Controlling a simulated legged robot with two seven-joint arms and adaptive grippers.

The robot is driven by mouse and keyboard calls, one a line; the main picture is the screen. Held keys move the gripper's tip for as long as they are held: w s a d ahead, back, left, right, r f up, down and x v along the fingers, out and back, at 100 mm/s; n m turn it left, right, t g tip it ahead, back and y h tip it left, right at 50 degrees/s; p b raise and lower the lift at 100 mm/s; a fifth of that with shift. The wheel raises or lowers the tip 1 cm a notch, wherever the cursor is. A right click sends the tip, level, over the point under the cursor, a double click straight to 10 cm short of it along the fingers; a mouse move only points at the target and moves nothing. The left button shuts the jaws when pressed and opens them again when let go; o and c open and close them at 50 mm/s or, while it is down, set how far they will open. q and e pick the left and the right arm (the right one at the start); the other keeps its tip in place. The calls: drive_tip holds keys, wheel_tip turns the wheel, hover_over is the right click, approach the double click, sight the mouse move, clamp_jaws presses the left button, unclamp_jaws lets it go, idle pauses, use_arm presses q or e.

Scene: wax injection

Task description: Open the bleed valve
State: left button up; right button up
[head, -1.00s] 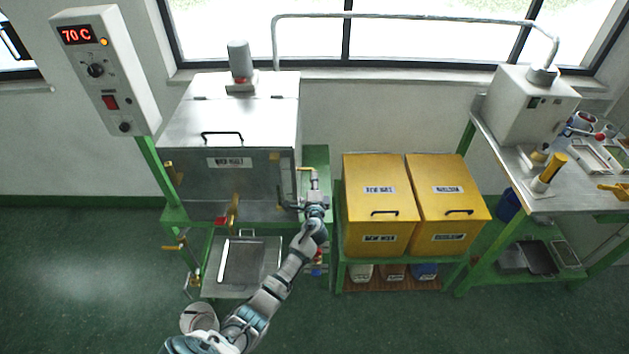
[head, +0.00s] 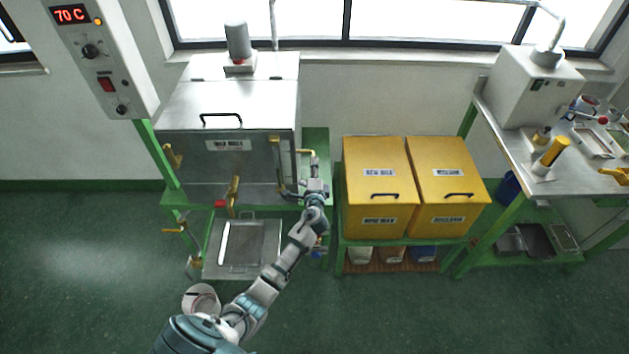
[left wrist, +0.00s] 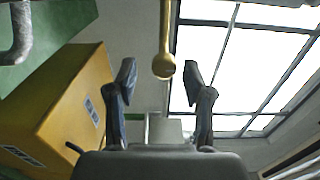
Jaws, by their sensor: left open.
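A brass lever (head: 305,152) tops a thin grey pipe at the right side of the steel wax tank (head: 228,110); it looks like the bleed valve handle. In the left wrist view a brass rod with a ball end (left wrist: 164,66) hangs between and beyond the two dark fingertips. I cannot tell for sure that it is the same lever. My left gripper (head: 315,184) is just below the lever, by the tank's right front corner. It also shows in the left wrist view (left wrist: 160,80), its fingers spread, with nothing clamped. My right gripper is not in view.
Two yellow bins (head: 378,185) stand close right of my left gripper. A control box (head: 98,60) reading 70 C is at the left. Other brass handles (head: 234,197) stick out from the tank's front. A bench (head: 540,185) with a machine stands at the far right.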

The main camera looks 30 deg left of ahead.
use_arm(q)
drive_tip(key=v, duration=0.9)
drive_tip(key=shift+s, duration=0.25)
drive_tip(key=shift+d+f, duration=0.1)
drive_tip(key=shift+f, duration=0.1)
drive_tip(key=s+d+f+n+g+h, duration=0.15)
drive_tip(key=s+f, duration=0.25)
drive_tip(key=f, duration=0.6)
drive_tip(key=s+d+f+n+g+h, duration=0.1)
drive_tip(key=s+d+f+g+h, duration=0.2)
drive_tip(key=f, duration=0.6)
drive_tip(key=s+f+n+g+h, duration=0.15)
drive_tip(key=s+f, duration=0.35)
drive_tip(key=f, duration=0.5)
drive_tip(key=s+d+f+n+g+h, duration=0.1)
drive_tip(key=s+d+f+n+g, duration=0.1)
drive_tip(key=s+f, duration=0.4)
drive_tip(key=s+d+f+n+g+h, duration=0.1)
drive_tip(key=s+d+f+g, duration=0.2)
drive_tip(key=s+f, duration=0.4)
drive_tip(key=s+d+f+n+g+h, duration=0.1)
drive_tip(key=s+f, duration=0.6)
drive_tip(key=s, duration=1)
drive_tip(key=shift+s+d+n+g+h, duration=0.25)
drive_tip(key=shift+d+n+g+h, duration=0.15)
drive_tip(key=shift+d+n+g, duration=0.65)
